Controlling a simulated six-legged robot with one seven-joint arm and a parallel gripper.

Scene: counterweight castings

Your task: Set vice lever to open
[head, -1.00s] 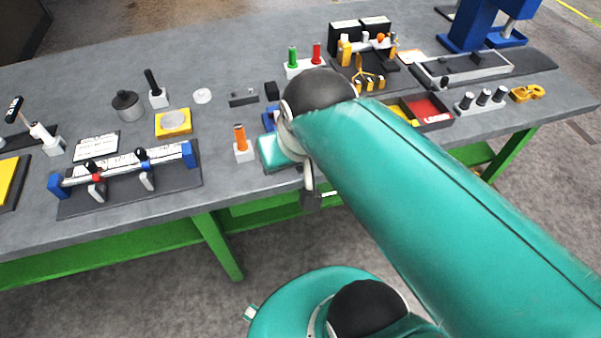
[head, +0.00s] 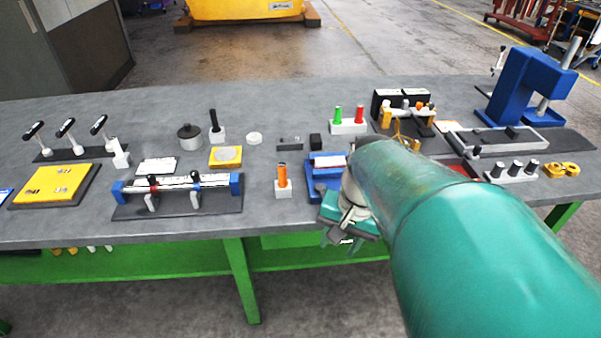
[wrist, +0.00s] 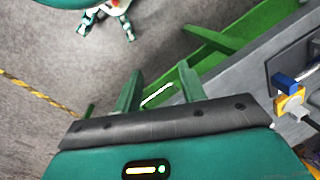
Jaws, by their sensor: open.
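A blue vice-like fixture (head: 323,171) with a pale block across it stands at the table's front edge in the head view. My arm and wrist cover its right side, and I cannot make out its lever. My gripper (head: 338,238) hangs just in front of the table edge, below and in front of this fixture, and seems apart from it. In the wrist view my gripper (wrist: 160,88) is open, its two fingers spread with nothing between them. A blue part (wrist: 287,83) with yellow beside it shows at the right edge there; I cannot tell which thing it is.
An orange-topped post (head: 282,178) stands just left of the fixture. A rail with blue ends (head: 236,184) lies further left. A red and green button block (head: 348,127) stands behind. The green table frame (head: 240,280) is below; the floor in front is clear.

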